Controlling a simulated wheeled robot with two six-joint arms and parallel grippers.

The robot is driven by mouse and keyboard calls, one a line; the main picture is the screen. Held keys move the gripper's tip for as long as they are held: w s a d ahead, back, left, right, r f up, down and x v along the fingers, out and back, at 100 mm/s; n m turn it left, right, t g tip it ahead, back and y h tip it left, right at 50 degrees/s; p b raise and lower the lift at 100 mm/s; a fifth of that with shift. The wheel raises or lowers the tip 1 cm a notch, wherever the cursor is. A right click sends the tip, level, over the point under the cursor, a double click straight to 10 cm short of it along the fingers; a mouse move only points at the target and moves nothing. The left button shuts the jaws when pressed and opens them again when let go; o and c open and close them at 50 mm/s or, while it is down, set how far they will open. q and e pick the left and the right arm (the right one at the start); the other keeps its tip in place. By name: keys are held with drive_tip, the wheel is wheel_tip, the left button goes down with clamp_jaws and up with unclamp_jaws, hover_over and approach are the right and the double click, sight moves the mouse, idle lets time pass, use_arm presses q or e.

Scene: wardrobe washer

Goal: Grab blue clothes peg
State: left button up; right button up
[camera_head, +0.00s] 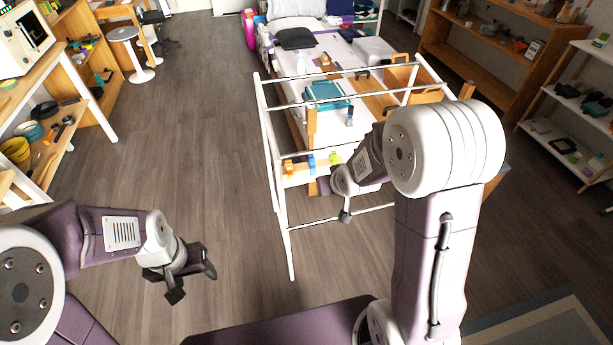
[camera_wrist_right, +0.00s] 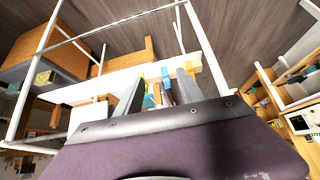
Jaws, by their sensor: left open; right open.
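A small blue clothes peg (camera_head: 311,163) stands on a pale wooden ledge (camera_head: 296,180) at the white drying rack (camera_head: 278,190), between an orange peg (camera_head: 288,166) and a green peg (camera_head: 334,157). My right gripper (camera_head: 335,199) is close to the right of the pegs, partly hidden by its own arm. In the right wrist view its two fingers (camera_wrist_right: 159,88) are apart, with small blue (camera_wrist_right: 165,73) and orange pieces showing between them; I cannot tell whether they touch. My left gripper (camera_head: 193,284) is open and empty over the floor at lower left.
White rack rails surround the pegs. Behind them is a bed (camera_head: 330,55) with a teal box (camera_head: 326,95). Wooden shelves (camera_head: 470,50) stand at the right, and a workbench (camera_head: 60,60) is at the left. The floor between rack and workbench is clear.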

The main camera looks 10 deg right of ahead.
drive_tip(key=w+f+t+b, duration=0.4)
drive_tip(key=w+f+b, duration=0.5)
drive_tip(key=b, duration=0.1)
drive_tip(key=t+b, duration=0.3)
approach(312, 162)
drive_tip(key=x, duration=0.2)
drive_tip(key=w, duration=0.1)
drive_tip(key=w+f, duration=0.2)
drive_tip(key=shift+w+n+b, duration=0.25)
drive_tip(key=shift+n+b, duration=0.05)
drive_tip(key=shift+b, duration=0.1)
drive_tip(key=x, duration=0.5)
drive_tip(key=shift+w+r+b, duration=0.25)
drive_tip(key=shift+b, duration=0.1)
drive_tip(key=shift+r, duration=0.1)
clamp_jaws()
